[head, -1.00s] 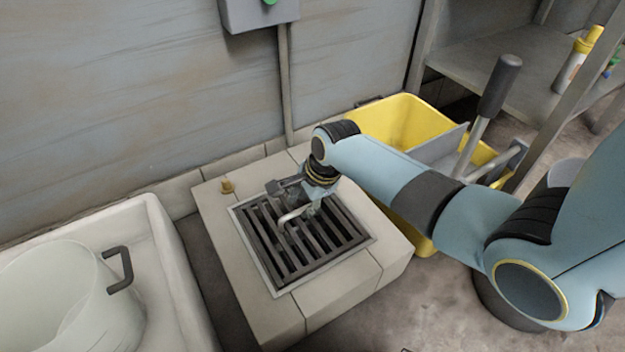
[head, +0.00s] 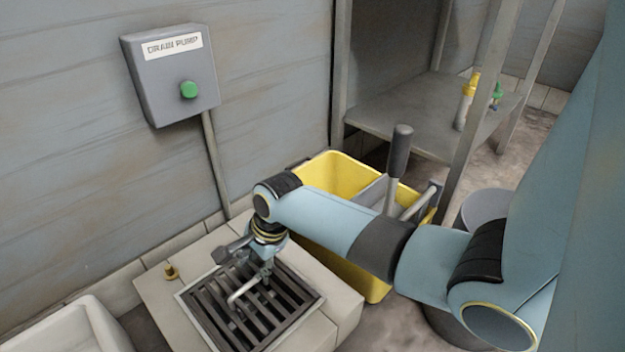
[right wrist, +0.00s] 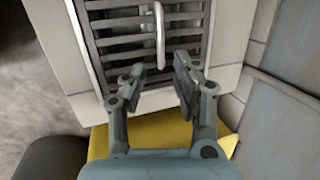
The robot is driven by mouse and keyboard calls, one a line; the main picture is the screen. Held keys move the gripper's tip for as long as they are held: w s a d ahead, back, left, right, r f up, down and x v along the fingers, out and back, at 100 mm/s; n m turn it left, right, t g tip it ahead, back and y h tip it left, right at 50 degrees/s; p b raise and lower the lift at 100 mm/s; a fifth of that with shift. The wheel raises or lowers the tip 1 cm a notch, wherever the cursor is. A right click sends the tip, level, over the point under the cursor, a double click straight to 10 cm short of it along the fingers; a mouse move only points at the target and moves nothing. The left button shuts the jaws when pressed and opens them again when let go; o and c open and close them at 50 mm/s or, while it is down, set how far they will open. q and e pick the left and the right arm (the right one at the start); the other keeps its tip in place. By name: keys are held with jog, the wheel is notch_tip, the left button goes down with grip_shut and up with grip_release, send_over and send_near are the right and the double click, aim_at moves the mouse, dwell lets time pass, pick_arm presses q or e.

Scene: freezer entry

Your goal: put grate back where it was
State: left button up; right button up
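The dark slatted grate (head: 262,318) lies in its light metal frame on a pale tiled block, and it looks level there. Its bent metal handle (head: 240,291) stands up from the slats. In the right wrist view the handle (right wrist: 159,38) rises beyond the fingertips. My right gripper (head: 258,268) is over the grate's far part. In the right wrist view my right gripper (right wrist: 160,70) has its fingers apart with nothing between them. The handle is close to the tips but not clasped. My left gripper is out of view.
A yellow mop bucket (head: 345,172) with a wringer lever (head: 398,155) stands right behind the block. A small brass piece (head: 170,270) sits on the block's left corner. A drain pump box (head: 168,72) hangs on the wall. A white basin (head: 62,328) is at lower left.

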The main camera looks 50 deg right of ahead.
jog(key=s+r+n, duration=0.7)
jog(key=s+n, duration=0.2)
jog(key=s, duration=0.3)
jog(key=s+a+r+n+h, duration=0.1)
jog(key=s+r+n, duration=0.6)
jog(key=s+n, duration=0.3)
jog(key=shift+s+n+t, duration=0.3)
jog(key=shift+s+t, duration=0.1)
jog(key=shift+s, duration=0.5)
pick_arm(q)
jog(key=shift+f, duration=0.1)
